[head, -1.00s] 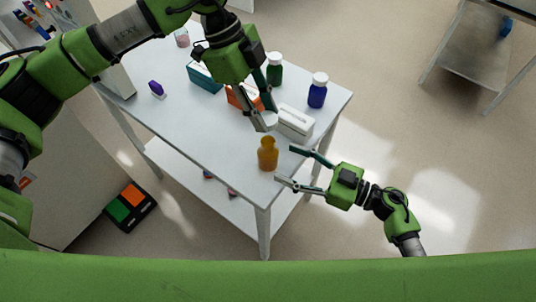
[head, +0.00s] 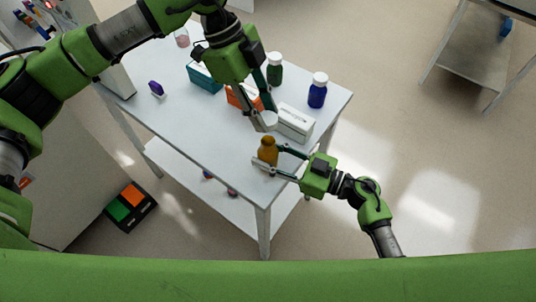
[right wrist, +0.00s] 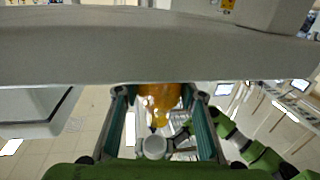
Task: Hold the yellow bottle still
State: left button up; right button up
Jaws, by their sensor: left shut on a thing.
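The yellow bottle (head: 268,153) stands upright near the table's front corner, with no cap seen on it. It also shows in the right wrist view (right wrist: 160,98), between the fingers. My right gripper (head: 266,154) has one finger on each side of the bottle; in the right wrist view (right wrist: 157,95) gaps show beside the bottle, so the fingers look open around it. My left gripper (head: 267,118) is above and just behind the bottle, shut on a small white cap (head: 268,121), partly hidden by the fingers. The cap seems to show as a white disc (right wrist: 154,147) in the right wrist view.
On the white table (head: 190,122) stand a white box (head: 295,122), a blue bottle (head: 317,91), a green bottle (head: 274,69), an orange box (head: 238,97), a teal box (head: 204,78) and a purple item (head: 156,89). The table's left front part is clear.

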grip_shut()
pick_arm(q)
jog(key=shift+f, duration=2.45)
jog(key=shift+f, duration=0.1)
jog(key=shift+f, duration=0.8)
jog(key=shift+f, duration=0.55)
